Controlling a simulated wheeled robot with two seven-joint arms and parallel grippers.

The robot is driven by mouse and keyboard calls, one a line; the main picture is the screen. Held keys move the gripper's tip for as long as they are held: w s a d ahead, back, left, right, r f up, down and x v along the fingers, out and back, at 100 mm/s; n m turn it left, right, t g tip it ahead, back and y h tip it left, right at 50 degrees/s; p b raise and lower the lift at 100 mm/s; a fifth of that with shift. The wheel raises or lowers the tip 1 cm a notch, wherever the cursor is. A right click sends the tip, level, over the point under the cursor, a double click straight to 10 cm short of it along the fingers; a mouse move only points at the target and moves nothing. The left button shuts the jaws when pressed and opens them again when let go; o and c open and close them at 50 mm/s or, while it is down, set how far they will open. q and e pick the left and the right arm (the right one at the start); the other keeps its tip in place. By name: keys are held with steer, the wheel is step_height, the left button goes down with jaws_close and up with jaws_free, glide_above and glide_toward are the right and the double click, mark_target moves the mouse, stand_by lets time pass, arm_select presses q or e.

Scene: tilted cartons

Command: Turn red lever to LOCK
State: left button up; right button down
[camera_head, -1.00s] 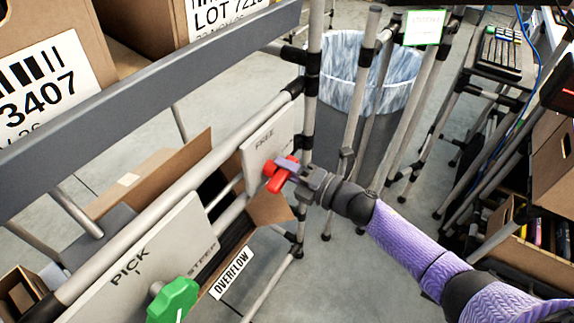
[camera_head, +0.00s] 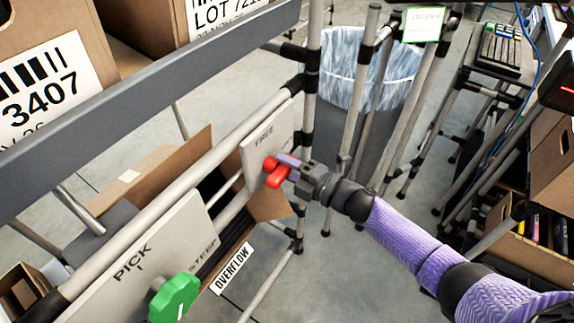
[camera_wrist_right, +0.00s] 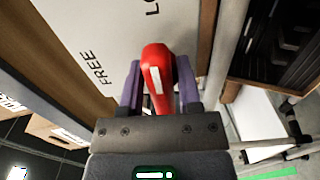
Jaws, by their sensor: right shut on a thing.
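The red lever (camera_head: 276,180) sits on a pale plate (camera_head: 258,140) marked FREE, mounted on the rack's pipe frame. My right gripper (camera_head: 288,167) is shut on the red lever. In the right wrist view the red lever (camera_wrist_right: 157,75) stands between the two purple fingers of the gripper (camera_wrist_right: 159,85), with a white mark along it. That view shows FREE on the plate (camera_wrist_right: 120,45) at the left and part of another word, beginning "LO", near the top edge. My left gripper is not in view.
A green knob (camera_head: 174,297) sits on a second plate (camera_head: 150,255) marked PICK and STEEP. An OVERFLOW label (camera_head: 232,268) hangs below the rail. Cartons (camera_head: 50,75) stand behind the grey beam at upper left. A lined bin (camera_head: 365,75) and pipe posts stand beyond my right gripper.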

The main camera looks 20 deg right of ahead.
steer(key=shift+c, duration=2.2)
jaws_free()
arm_select(q)
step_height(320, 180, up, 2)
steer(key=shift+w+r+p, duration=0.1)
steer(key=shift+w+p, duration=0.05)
steer(key=shift+p, duration=1)
arm_select(e)
steer(key=v, duration=1)
